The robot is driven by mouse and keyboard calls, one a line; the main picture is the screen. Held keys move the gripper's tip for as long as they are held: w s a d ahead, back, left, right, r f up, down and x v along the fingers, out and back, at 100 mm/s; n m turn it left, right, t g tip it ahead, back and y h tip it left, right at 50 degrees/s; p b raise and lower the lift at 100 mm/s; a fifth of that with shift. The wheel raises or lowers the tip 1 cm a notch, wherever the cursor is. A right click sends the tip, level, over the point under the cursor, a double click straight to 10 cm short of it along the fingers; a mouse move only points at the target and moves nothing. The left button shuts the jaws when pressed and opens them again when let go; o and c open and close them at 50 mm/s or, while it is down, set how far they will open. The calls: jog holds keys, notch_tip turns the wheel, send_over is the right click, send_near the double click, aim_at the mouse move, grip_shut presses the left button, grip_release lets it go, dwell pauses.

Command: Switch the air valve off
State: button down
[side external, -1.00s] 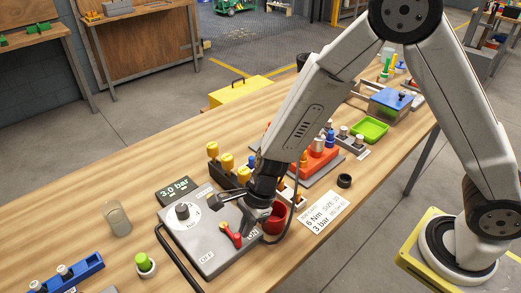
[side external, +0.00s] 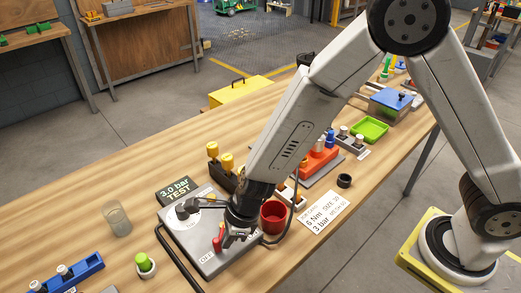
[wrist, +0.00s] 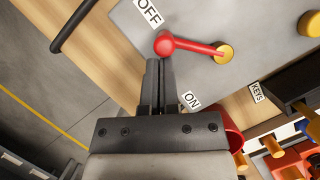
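The air valve is a red lever with a round knob (wrist: 164,43) on a gold pivot (wrist: 224,53), on a grey panel (side external: 185,235). In the wrist view the lever lies between the OFF label (wrist: 148,10) and the ON label (wrist: 190,100), turned nearer to OFF. It also shows in the side view (side external: 217,241). My gripper (wrist: 160,64) is shut with no object visible between its fingers. Its tips are at the knob on the ON side, touching it or very close. In the side view my gripper (side external: 234,239) is just right of the lever.
A display (side external: 175,191) reading "3.0 bar TEST" stands behind the panel, beside a gauge dial (side external: 187,207). A red cup (side external: 273,215) is close to the right of my gripper. Yellow-topped parts (side external: 226,160) stand behind. A black bar runs along the panel's left side.

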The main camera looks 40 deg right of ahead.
aim_at(203, 252)
jog(key=shift+w+a, duration=0.6)
jog(key=shift+a, duration=0.3)
jog(key=shift+w+a, duration=0.6)
jog(key=shift+w, duration=0.3)
jog(key=shift+s, duration=0.1)
jog(key=shift+s+d, duration=0.2)
jog(key=shift+s, duration=0.75)
jog(key=shift+s+d, duration=0.2)
jog(key=shift+s, duration=0.7)
jog(key=s+r, duration=0.3)
jog(key=r, duration=0.6)
jog(key=shift+s+d+r, duration=0.15)
jog(key=shift+s+d, duration=0.15)
jog(key=shift+d, duration=0.1)
